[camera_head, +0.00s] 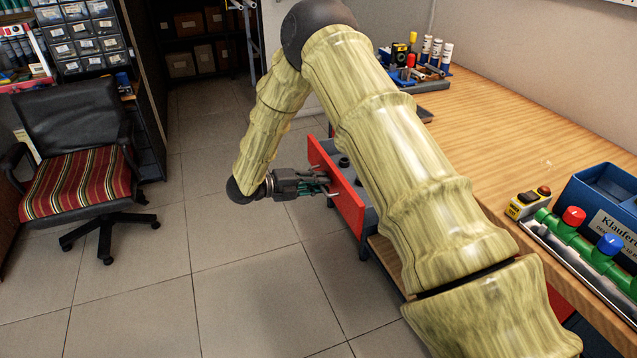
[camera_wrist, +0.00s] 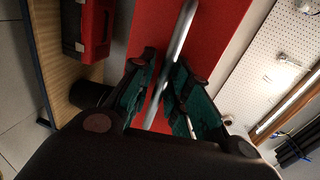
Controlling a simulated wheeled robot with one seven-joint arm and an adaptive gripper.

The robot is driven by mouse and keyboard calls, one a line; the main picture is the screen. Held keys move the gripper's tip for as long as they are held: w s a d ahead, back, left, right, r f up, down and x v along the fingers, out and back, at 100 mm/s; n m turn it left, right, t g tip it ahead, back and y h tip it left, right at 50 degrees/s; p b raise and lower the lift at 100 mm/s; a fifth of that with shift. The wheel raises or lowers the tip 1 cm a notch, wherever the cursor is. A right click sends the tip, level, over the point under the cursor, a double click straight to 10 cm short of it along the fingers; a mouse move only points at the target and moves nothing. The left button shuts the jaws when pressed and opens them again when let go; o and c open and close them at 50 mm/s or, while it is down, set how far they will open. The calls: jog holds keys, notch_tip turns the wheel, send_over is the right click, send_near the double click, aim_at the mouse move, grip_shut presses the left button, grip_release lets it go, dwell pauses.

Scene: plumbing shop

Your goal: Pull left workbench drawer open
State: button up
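The left workbench drawer has a red front (camera_head: 347,197) and is pulled out from under the bench, with its grey inside and dark round items in view. My gripper (camera_head: 328,184) is in front of this red front. In the wrist view, a straight metal bar handle (camera_wrist: 182,32) runs across the red drawer front (camera_wrist: 222,25). The green-padded fingers of my gripper (camera_wrist: 168,78) are on both sides of the bar and appear shut on it. My arm hides part of the drawer's right side in the head view.
The wooden workbench (camera_head: 510,115) holds a blue bin (camera_head: 605,195), a small button box (camera_head: 527,203) and green pipework with valves (camera_head: 590,250). An office chair (camera_head: 85,175) stands at the left. The tiled floor (camera_head: 235,290) before the drawer is clear.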

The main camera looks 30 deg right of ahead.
jog(key=shift+a, duration=0.1)
jog(key=v, duration=1.1)
jog(key=shift+a, duration=0.4)
